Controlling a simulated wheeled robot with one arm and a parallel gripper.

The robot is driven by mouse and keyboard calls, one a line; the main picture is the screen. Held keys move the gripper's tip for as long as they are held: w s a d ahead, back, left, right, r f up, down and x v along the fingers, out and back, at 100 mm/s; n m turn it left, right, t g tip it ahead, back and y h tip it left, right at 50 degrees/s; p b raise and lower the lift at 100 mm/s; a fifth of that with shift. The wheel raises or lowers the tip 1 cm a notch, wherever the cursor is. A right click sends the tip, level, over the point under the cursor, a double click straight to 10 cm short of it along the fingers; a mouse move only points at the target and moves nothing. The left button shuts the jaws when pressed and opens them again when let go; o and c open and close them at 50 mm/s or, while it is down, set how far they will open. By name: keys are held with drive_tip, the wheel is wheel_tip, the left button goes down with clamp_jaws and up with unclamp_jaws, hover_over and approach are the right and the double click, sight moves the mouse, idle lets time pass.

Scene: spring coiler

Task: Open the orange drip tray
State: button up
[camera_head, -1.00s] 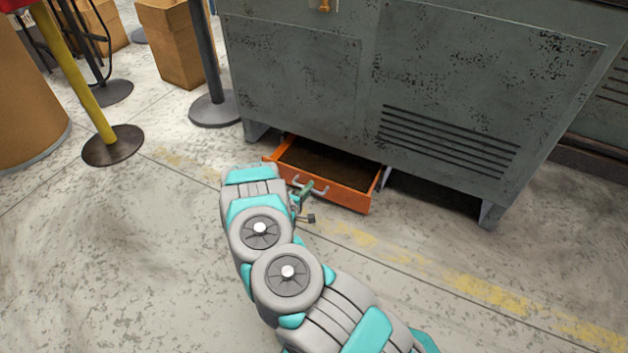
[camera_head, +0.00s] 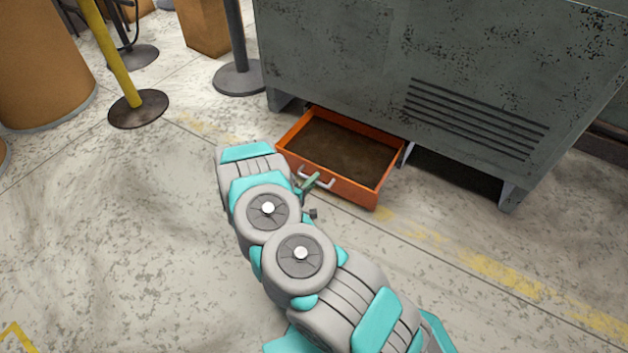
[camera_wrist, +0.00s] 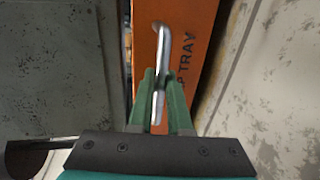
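The orange drip tray (camera_head: 350,188) is pulled well out from under the grey machine, and its dark, dirty floor shows. Its silver handle (camera_head: 318,181) is on the front face. In the wrist view the tray's orange front (camera_wrist: 193,50) carries partly hidden lettering that ends in "TRAY". My gripper (camera_head: 310,183) is at the handle. In the wrist view its green fingers (camera_wrist: 160,85) stand on both sides of the handle bar (camera_wrist: 159,60), closed on it. Part of the handle is hidden behind the fingers.
The grey machine (camera_head: 350,50) stands over the tray, with a leg (camera_head: 513,194) to the right. A post with a round base (camera_head: 240,78), a yellow post (camera_head: 117,60) and a brown drum (camera_head: 40,65) stand at left. The floor in front is open.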

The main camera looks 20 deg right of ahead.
drive_tip(key=o, duration=0.5)
drive_tip(key=shift+c, duration=0.2)
drive_tip(key=v, duration=0.7)
drive_tip(key=shift+s+a+p, duration=0.25)
drive_tip(key=shift+a+p, duration=0.05)
